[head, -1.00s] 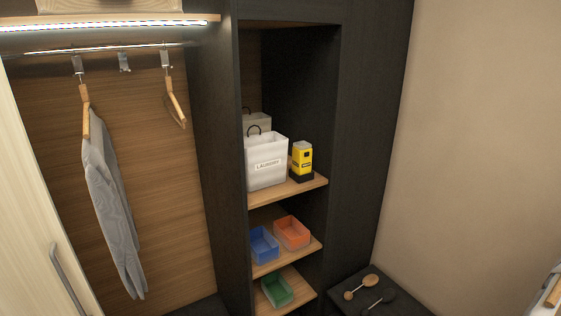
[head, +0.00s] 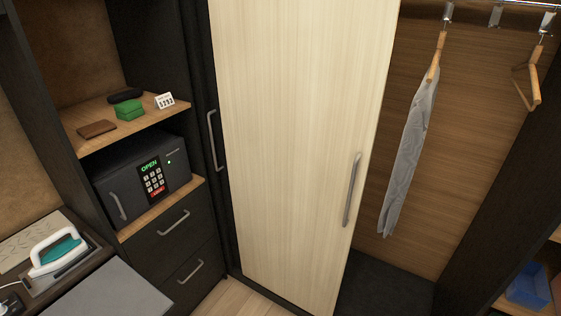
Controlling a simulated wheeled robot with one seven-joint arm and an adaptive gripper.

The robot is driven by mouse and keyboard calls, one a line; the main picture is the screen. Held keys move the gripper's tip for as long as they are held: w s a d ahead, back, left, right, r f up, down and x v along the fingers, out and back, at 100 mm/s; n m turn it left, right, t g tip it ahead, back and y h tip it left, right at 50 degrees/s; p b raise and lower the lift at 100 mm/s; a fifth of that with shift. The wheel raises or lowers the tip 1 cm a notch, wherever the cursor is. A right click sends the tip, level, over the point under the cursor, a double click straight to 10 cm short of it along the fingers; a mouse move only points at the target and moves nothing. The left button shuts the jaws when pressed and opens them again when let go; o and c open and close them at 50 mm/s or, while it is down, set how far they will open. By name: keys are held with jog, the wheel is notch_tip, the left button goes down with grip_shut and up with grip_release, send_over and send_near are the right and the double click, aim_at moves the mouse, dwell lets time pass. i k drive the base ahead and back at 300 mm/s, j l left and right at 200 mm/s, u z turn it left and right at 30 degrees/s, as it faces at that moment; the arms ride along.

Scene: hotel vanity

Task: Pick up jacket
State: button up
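A grey jacket (head: 410,160) hangs on a wooden hanger (head: 438,58) inside the open right part of the wardrobe. The hanger hooks onto a metal clip on the rail (head: 470,6) at the top. The jacket hangs edge-on, close to the right edge of the pale sliding door (head: 300,140), and its lower end is clear of the wardrobe floor. My gripper does not show in this view.
An empty wooden hanger (head: 531,80) hangs to the right of the jacket. At the left stand a black safe (head: 125,195) reading OPEN, a shelf (head: 90,143) with small items, and an iron (head: 58,250). A blue bin (head: 527,285) sits at lower right. The wardrobe floor (head: 385,275) is bare.

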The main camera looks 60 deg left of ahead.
aim_at(415, 132)
jog(key=j+u, duration=0.1)
jog(key=u, duration=1.95)
jog(key=i+j+z, duration=0.15)
jog(key=i+z, duration=0.25)
jog(key=i+j+z, duration=0.55)
jog(key=z, duration=0.2)
